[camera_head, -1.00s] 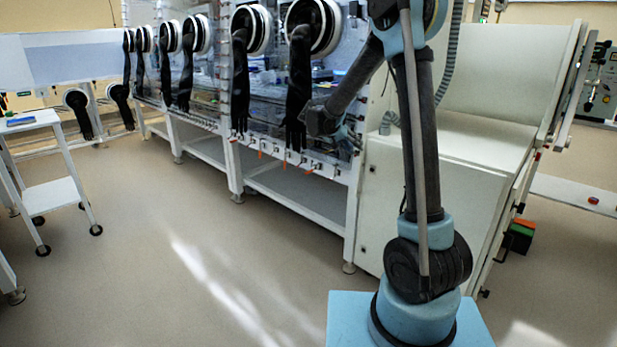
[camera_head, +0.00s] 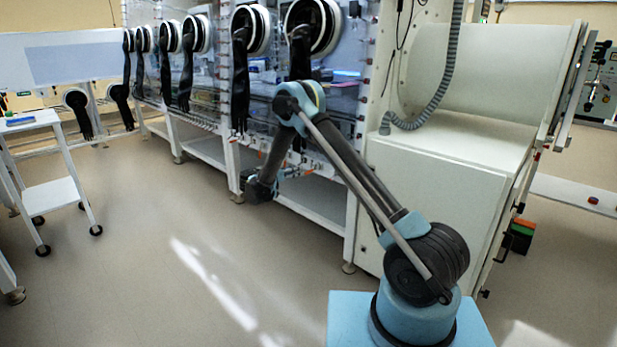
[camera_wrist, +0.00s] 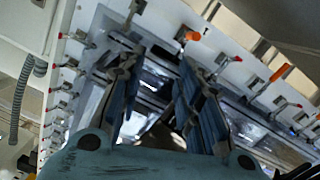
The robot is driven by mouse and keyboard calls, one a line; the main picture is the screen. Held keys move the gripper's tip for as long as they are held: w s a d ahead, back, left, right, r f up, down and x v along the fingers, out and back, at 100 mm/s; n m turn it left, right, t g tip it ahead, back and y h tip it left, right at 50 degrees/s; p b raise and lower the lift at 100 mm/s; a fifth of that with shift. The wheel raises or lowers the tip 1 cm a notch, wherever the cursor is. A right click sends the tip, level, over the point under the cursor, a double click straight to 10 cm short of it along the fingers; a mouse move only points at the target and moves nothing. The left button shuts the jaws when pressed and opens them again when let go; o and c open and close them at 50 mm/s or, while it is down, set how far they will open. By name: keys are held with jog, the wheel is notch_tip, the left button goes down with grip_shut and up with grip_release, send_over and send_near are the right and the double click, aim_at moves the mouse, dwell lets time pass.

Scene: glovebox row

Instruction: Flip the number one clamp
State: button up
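A row of clamps with red or orange handle tips lines the edge of the glovebox window frame in the wrist view. One clamp with a fat orange handle (camera_wrist: 192,36) lies beyond my fingers at the upper middle; another orange-handled clamp (camera_wrist: 280,73) is farther right. Smaller red-tipped clamps (camera_wrist: 70,63) run down the left side. I cannot read which clamp is number one. My gripper (camera_wrist: 160,88) is open, with a gap between its two blue fingers, and no clamp is between them. In the head view, my gripper (camera_head: 260,187) hangs low in front of the glovebox's lower edge.
Black gloves (camera_head: 240,85) hang from round ports along the glovebox row. A white cabinet (camera_head: 435,215) stands right of it, with a grey hose (camera_head: 440,100) above. A white trolley (camera_head: 55,195) stands far left. The floor (camera_head: 150,270) between is clear.

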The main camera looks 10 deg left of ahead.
jog(key=s+a+f+t, duration=0.2)
jog(key=a+f, duration=0.4)
send_near(309, 172)
jog(key=x, duration=0.9)
jog(key=shift+w+f, duration=0.35)
jog(key=shift+w, duration=0.1)
grip_shut()
jog(key=shift+d, duration=0.2)
jog(key=shift+m, duration=0.3)
